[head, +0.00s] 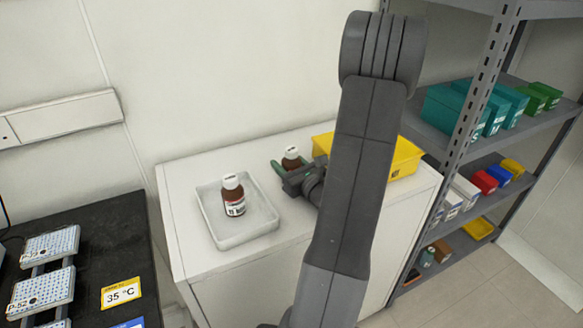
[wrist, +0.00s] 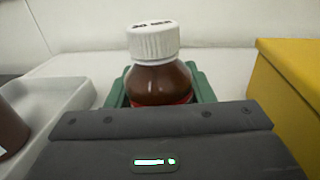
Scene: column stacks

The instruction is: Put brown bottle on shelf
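A brown bottle with a white cap (head: 291,157) is at my gripper (head: 292,171) over the white cabinet top. In the wrist view the brown bottle (wrist: 160,84) stands upright between my gripper's green fingers (wrist: 160,98), which lie close against both its sides. The gripper looks shut on it. The bottle's lower part is hidden, so I cannot tell whether it touches the cabinet top. A second brown bottle (head: 233,194) with a white cap and label stands in a white tray (head: 246,238) to the left. The grey shelf unit (head: 545,128) is on the right.
A yellow bin (head: 405,160) stands close to the right of my gripper. Shelf levels hold teal boxes (head: 452,110), red and blue boxes (head: 485,181), and small bottles (head: 427,257) low down. A dark bench (head: 110,235) with racks is at left. My arm hides part of the cabinet.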

